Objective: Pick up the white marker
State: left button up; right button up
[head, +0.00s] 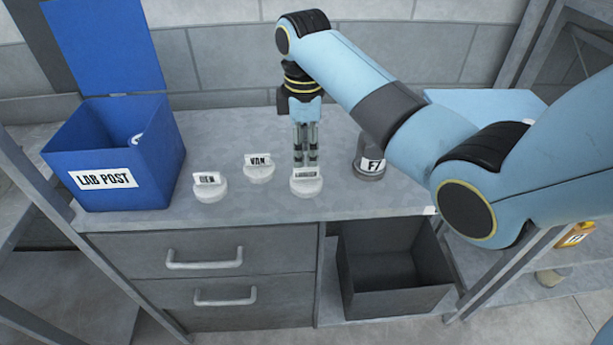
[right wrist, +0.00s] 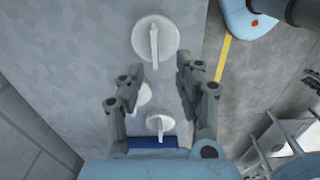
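Three white markers, each a round base with an upright label plate, stand on the grey worktop. In the head view they are the left one (head: 210,188), the middle one (head: 259,169) and the right one (head: 306,186). My right gripper (head: 306,162) points down just above the right marker. In the right wrist view the gripper (right wrist: 160,68) is open and empty, with the nearest marker (right wrist: 154,38) beyond the fingertips. Another marker (right wrist: 141,96) is partly hidden by a finger, and the third (right wrist: 160,123) is farther back. My left gripper is not in view.
A blue open-lidded box (head: 125,158) marked LAB POST stands at the worktop's left. A grey round weight-like piece (head: 370,165) with a label stands right of the gripper. Below are closed drawers (head: 205,255) and an open dark bin (head: 395,285).

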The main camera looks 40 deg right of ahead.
aim_at(306, 168)
jog(key=f, duration=0.6)
jog(key=shift+w+d+f+p, duration=0.2)
jog(key=shift+d+p, duration=0.15)
grip_shut()
